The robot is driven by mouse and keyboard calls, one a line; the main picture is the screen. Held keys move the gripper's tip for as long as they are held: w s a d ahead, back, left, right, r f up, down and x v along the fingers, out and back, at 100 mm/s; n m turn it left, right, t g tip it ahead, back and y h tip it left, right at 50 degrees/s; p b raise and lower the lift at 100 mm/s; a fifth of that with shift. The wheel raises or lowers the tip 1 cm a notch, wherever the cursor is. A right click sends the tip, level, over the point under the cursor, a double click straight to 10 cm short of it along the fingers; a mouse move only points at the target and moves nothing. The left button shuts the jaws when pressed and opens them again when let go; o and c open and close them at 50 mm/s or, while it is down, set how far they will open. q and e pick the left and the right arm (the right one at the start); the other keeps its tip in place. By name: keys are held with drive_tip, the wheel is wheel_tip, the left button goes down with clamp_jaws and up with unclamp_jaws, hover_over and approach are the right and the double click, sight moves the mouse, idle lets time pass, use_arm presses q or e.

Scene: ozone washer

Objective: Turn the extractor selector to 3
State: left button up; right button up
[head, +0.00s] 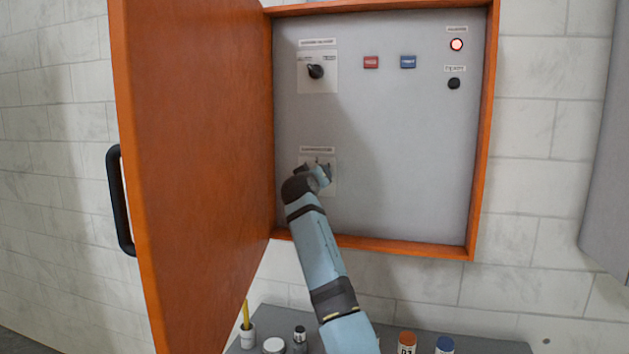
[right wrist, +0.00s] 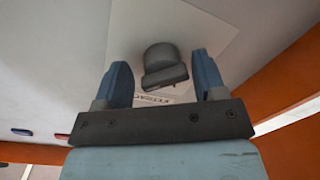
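The grey control panel (head: 400,140) sits in an orange wall cabinet. A lower selector plate (head: 330,187) under a small label (head: 317,149) is mostly hidden by my right arm; the label is too small to read. Its dark grey knob (right wrist: 163,65) shows on a white plate in the right wrist view. My right gripper (head: 318,175) is at this lower selector. Its two blue fingers are open on either side of the knob, with a narrow gap at the left finger; I cannot tell whether the right finger touches. The knob's setting is not readable. My left gripper is not in view.
An upper selector (head: 316,71), a red button (head: 371,62), a blue button (head: 408,62), a lit lamp (head: 456,44) and a black button (head: 454,83) share the panel. The open orange door (head: 195,170) stands left. Small containers stand on the grey counter (head: 480,343) below.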

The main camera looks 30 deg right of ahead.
drive_tip(key=shift+a+f, duration=0.1)
drive_tip(key=b+v, duration=0.1)
drive_tip(key=v, duration=1.2)
drive_tip(key=shift+s+a, duration=0.25)
